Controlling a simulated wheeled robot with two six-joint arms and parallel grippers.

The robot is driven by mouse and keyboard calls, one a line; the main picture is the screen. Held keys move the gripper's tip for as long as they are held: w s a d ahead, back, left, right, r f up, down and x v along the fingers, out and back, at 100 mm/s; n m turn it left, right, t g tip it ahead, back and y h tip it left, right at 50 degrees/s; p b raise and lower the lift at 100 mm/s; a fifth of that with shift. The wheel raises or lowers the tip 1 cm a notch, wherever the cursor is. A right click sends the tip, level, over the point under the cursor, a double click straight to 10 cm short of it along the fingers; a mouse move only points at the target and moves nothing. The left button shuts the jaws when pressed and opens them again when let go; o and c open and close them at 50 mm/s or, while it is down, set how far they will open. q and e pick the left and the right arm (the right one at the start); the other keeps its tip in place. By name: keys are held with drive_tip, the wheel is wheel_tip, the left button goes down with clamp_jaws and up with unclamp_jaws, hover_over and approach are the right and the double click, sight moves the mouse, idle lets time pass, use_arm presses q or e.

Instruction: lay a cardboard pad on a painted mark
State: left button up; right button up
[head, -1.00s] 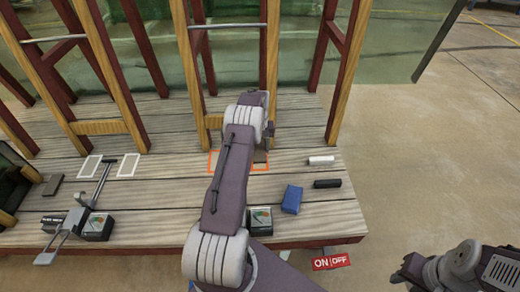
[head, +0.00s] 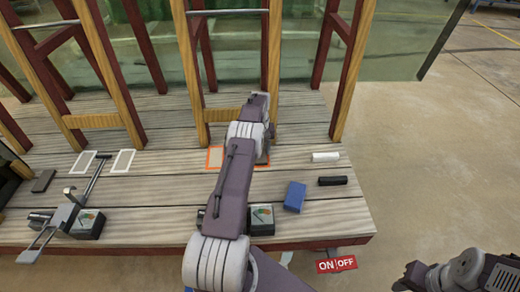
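An orange painted outline (head: 214,157) lies on the plank deck, largely covered by my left arm. Its inside looks tan at the left of the arm, but I cannot tell whether that is a pad or bare wood. A small brownish edge shows by the outline's right side, beside my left wrist. My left arm reaches over the outline from the bottom of the head view, and its fingers are hidden behind the wrist. I cannot tell what they hold. Only part of my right arm shows at the lower right; its gripper is out of view.
Two white painted outlines (head: 122,161) and a dark flat piece (head: 43,181) lie at left. A metal lever (head: 97,177) and meter boxes (head: 88,225) stand near the front. A blue block (head: 294,197), black bar (head: 332,181) and white bar (head: 325,157) lie at right. Wooden posts (head: 270,60) rise behind.

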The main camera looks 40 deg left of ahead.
use_arm(q)
drive_tip(key=o, duration=1.4)
wheel_tip(320, 180, up, 9)
drive_tip(key=p, duration=0.5)
drive_tip(key=shift+p, duration=0.4)
